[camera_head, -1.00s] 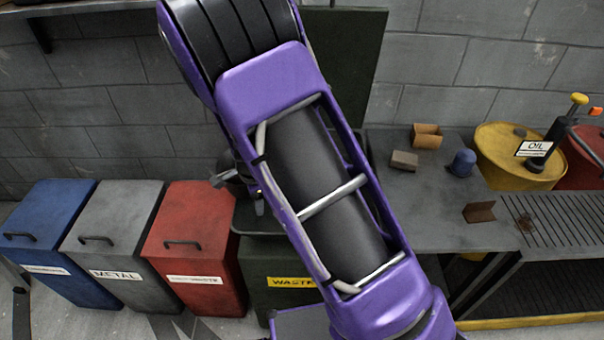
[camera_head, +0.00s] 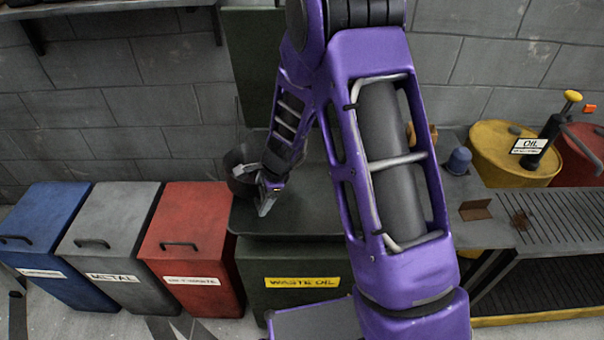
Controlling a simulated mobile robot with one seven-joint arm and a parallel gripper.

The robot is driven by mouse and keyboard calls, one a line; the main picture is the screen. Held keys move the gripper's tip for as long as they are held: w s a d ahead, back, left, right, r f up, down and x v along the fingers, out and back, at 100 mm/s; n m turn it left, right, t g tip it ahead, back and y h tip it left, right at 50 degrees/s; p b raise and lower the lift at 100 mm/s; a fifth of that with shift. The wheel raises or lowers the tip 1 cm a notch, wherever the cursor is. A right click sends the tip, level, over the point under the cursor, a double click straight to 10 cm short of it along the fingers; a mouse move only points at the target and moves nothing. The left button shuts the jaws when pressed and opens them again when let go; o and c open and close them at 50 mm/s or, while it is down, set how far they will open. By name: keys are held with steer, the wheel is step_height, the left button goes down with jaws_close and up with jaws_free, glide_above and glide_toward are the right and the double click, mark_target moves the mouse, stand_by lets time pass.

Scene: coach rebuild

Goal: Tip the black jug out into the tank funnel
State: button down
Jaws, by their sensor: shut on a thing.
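A dark round vessel that looks like the black jug (camera_head: 235,160) is at my gripper (camera_head: 255,188), above the left rear part of the waste oil tank (camera_head: 300,300). My gripper is shut on it, with one pale finger against its side and the other at its lower right. The jug's mouth and tilt are hard to make out against my wrist. The tank is a dark green box with a yellow "WASTE OIL" label and a flat, tray-like dark top. I cannot make out a separate funnel; the jug and my arm cover part of the tank top.
A red bin (camera_head: 195,245), a grey metal bin (camera_head: 110,240) and a blue bin (camera_head: 45,235) stand left of the tank. A workbench (camera_head: 480,235) with small items and a yellow oil drum (camera_head: 510,155) are on the right. A wall shelf (camera_head: 110,10) is above left.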

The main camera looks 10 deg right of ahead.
steer(key=d+y, duration=0.1)
steer(key=y, duration=0.1)
steer(key=d+y, duration=0.2)
steer(key=w+d+m+y+b, duration=0.1)
steer(key=d, duration=0.1)
steer(key=shift+d+g+y, duration=0.15)
steer(key=shift+g+y, duration=0.15)
steer(key=shift+y, duration=0.1)
steer(key=shift+d+r+y, duration=0.3)
steer(key=shift+r+y, duration=0.15)
steer(key=shift+y, duration=0.35)
steer(key=shift+d+r+y, duration=0.3)
steer(key=shift+y, duration=0.2)
steer(key=shift+w+d+r+m+y+b, duration=0.1)
steer(key=shift+d+r+m+y+b, duration=0.2)
steer(key=shift+d+r+y, duration=0.35)
stand_by(0.7)
steer(key=shift+w+a+f+g+y, duration=0.1)
steer(key=shift+a+f+g+y, duration=0.2)
steer(key=shift+g, duration=0.2)
steer(key=shift+d+r+y, duration=0.25)
steer(key=shift+d+y, duration=0.1)
steer(key=shift+w+d+r+g+y+b, duration=0.1)
steer(key=shift+d+r+g+y+b, duration=0.1)
steer(key=shift+d+y+b, duration=0.4)
steer(key=shift+w+d+r+g+y+b, duration=0.1)
steer(key=shift+d+r+g+y+b, duration=0.2)
steer(key=shift+d, duration=0.4)
